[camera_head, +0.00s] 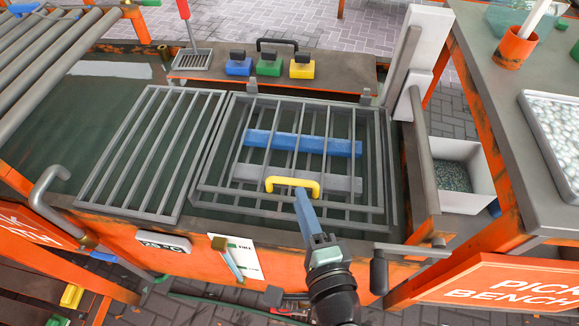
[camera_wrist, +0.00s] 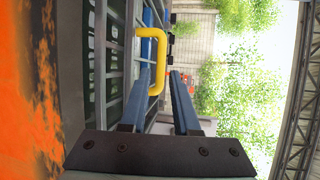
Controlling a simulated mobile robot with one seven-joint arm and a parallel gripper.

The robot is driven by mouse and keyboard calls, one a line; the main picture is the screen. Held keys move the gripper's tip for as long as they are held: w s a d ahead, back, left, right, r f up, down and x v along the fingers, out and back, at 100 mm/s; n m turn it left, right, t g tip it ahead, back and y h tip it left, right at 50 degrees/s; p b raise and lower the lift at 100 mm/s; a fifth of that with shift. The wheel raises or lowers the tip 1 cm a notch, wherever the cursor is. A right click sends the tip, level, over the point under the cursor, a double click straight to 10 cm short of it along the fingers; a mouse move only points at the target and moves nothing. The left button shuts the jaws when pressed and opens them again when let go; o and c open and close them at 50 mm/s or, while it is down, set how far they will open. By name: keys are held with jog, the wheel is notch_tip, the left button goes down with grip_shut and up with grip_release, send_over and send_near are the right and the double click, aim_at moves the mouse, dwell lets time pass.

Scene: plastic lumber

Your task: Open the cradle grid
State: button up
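The cradle grid (camera_head: 301,110) is a grey barred frame lying over the right half of a dark liquid-filled tank, looking closed. A yellow handle (camera_head: 292,181) stands on its front part; it also shows close up in the wrist view (camera_wrist: 155,60). Blue and grey planks (camera_head: 300,143) lie beneath the bars. My gripper (camera_head: 299,194) is at the handle from the front. In the wrist view its two blue fingers (camera_wrist: 161,72) are apart, with the handle close to the left finger. I cannot tell whether they touch; nothing is clamped between them.
A second grey grid (camera_head: 155,150) lies over the tank on the left. Blue, green and yellow handled blocks (camera_head: 270,66) stand on the back ledge. A white post (camera_head: 424,50) rises at the back right. A white bin (camera_head: 464,175) and orange bench stand to the right.

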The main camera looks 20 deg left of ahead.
aim_at(292, 179)
jog(key=x, duration=0.9)
jog(key=shift+w+b, duration=0.1)
jog(key=shift+b, duration=0.25)
grip_shut()
dwell(0.9)
